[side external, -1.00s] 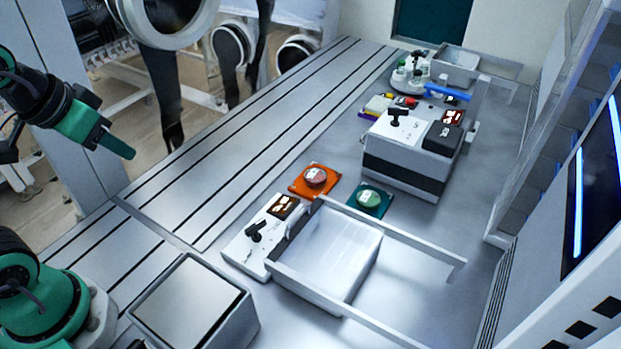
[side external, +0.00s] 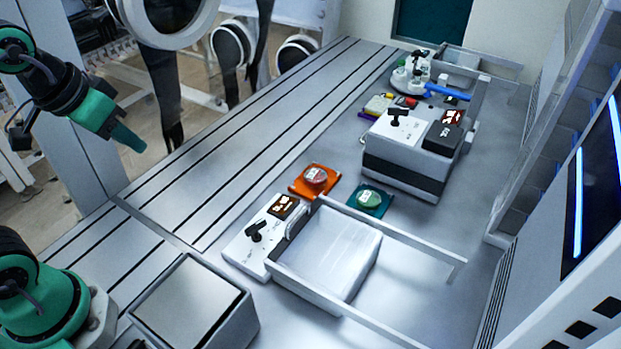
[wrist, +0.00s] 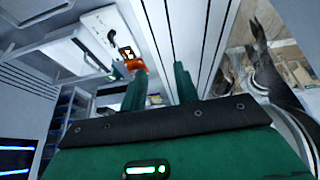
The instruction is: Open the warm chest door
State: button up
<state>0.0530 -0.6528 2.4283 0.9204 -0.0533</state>
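My gripper (side external: 130,142) hangs at the left in the side view, raised and well left of the units on the bench. In the wrist view its two green fingers (wrist: 159,78) stand apart with nothing between them. Two units could be the warm chest; I cannot tell which. The near white unit (side external: 262,238) has a black knob, a dark display and a pale panel (side external: 330,255) between two long rails. The farther unit (side external: 403,165) has a white top, a black knob, a dark block and a dark band around its side. I see no clearly open door on either.
A square grey box (side external: 236,333) stands in front. Cluttered small items (side external: 412,73) stand at the back. The slotted bench (side external: 200,190) is clear.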

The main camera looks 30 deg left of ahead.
jog(key=w+d+g, duration=0.1)
jog(key=w+d, duration=0.3)
jog(key=w, duration=0.1)
jog(key=g, duration=0.4)
send_near(297, 215)
jog(key=shift+w+d, duration=0.1)
jog(key=shift+d, duration=0.1)
jog(key=shift+f, duration=0.15)
jog(key=shift+f, duration=3.75)
grip_shut()
